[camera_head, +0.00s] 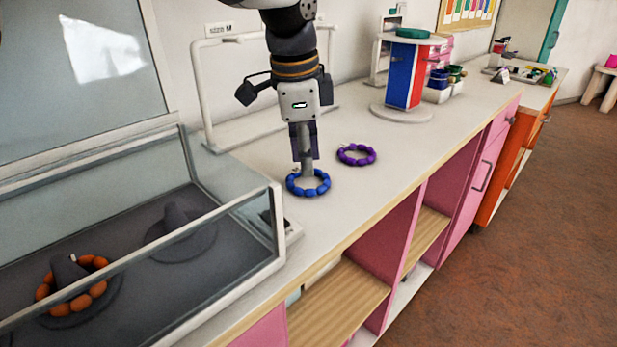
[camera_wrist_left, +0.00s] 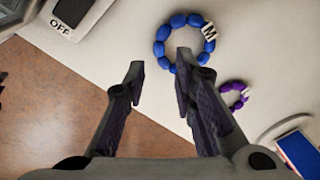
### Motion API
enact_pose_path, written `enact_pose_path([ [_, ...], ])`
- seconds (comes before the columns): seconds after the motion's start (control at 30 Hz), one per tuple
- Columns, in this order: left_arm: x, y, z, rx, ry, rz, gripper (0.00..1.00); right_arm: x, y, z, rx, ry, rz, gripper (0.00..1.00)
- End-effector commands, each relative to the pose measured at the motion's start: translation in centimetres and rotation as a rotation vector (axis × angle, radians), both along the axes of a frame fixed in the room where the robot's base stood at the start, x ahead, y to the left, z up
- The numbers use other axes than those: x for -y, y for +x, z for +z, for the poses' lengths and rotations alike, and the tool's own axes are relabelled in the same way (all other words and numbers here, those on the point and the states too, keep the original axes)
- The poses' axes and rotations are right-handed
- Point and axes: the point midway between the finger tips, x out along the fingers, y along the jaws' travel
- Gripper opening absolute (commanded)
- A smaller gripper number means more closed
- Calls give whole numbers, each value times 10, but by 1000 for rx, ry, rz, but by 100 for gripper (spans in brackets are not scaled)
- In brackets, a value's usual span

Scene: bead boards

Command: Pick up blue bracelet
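In the left wrist view the blue bracelet (camera_wrist_left: 160,48) is a ring of beads with a white letter bead marked M. My left gripper (camera_head: 306,168) points down over the bracelet in the head view. In the left wrist view the left gripper (camera_wrist_left: 162,70) has its fingers apart with nothing between them. Its right fingertip overlaps the ring's lower edge; I cannot tell whether it touches. My right gripper is not in view.
A purple bracelet (camera_head: 356,162) lies just right of the blue one. The glass case (camera_head: 232,205), holding an orange bracelet (camera_head: 97,289), stands at left. A box marked OFF (camera_wrist_left: 88,20) is beside it. A blue and red rotating stand (camera_head: 401,75) is further along the counter.

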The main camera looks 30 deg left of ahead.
Motion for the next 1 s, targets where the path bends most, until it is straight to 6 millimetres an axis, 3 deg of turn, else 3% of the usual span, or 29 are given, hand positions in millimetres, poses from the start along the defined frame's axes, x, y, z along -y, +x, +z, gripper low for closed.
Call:
enact_pose_path([
  [0.3, -1, 8, -53, -3, 2, 0, 25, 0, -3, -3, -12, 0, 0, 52],
  [0.4, -1, 10, -61, -1, 2, 0, 25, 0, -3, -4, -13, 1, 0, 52],
  [0.6, 0, 10, -61, 3, 1, 0, 25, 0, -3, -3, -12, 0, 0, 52],
  [0.7, 0, 10, -61, 3, 1, 0, 2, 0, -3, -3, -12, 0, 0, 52],
  [0.73, 0, 10, -61, 3, 1, 0, 0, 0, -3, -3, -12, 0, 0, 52],
  [1.0, 0, 11, -59, 4, 1, 0, 0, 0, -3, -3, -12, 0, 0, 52],
])
